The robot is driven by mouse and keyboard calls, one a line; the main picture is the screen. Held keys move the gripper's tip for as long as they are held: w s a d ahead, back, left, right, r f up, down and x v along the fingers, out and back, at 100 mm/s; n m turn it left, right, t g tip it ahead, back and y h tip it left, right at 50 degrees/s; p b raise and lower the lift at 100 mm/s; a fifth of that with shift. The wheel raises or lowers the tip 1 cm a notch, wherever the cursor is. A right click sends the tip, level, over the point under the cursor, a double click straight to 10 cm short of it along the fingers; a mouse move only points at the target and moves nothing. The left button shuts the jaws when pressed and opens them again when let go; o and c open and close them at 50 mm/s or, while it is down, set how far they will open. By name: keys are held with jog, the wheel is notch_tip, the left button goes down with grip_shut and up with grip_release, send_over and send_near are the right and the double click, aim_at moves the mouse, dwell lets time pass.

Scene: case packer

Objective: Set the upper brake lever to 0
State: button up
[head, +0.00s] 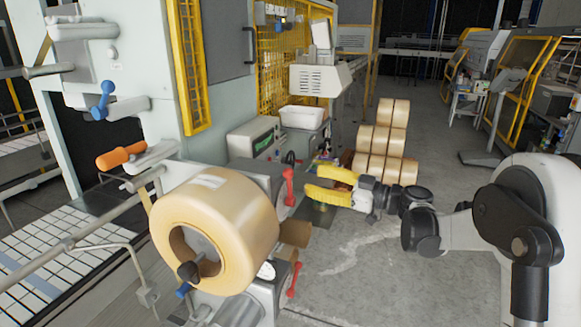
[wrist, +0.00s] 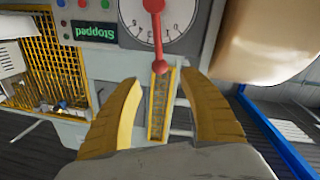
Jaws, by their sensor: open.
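The upper brake lever (head: 289,187) is red and sits on the grey machine side behind the large tape roll. In the wrist view, which looks upside down, a red lever (wrist: 157,38) lies over a round white dial (wrist: 178,18). Its rounded end points down in the picture, toward the gap between my fingertips. The dial figures are too small to read surely. A second, lower red lever (head: 294,280) is below in the head view. My gripper (head: 313,182) has yellow fingers, open and empty, just right of the upper lever. It also shows in the wrist view (wrist: 162,82).
The big tape roll (head: 245,225) stands left of the levers and also fills the upper right of the wrist view. A grey control box (head: 253,138) and white bin (head: 302,117) are behind. Stacked tape rolls (head: 388,140) stand on the floor. Open floor (head: 380,255) lies in front.

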aim_at(288, 171)
jog(key=x, duration=0.8)
jog(key=shift+w+a, duration=0.2)
jog(key=shift+c, duration=0.6)
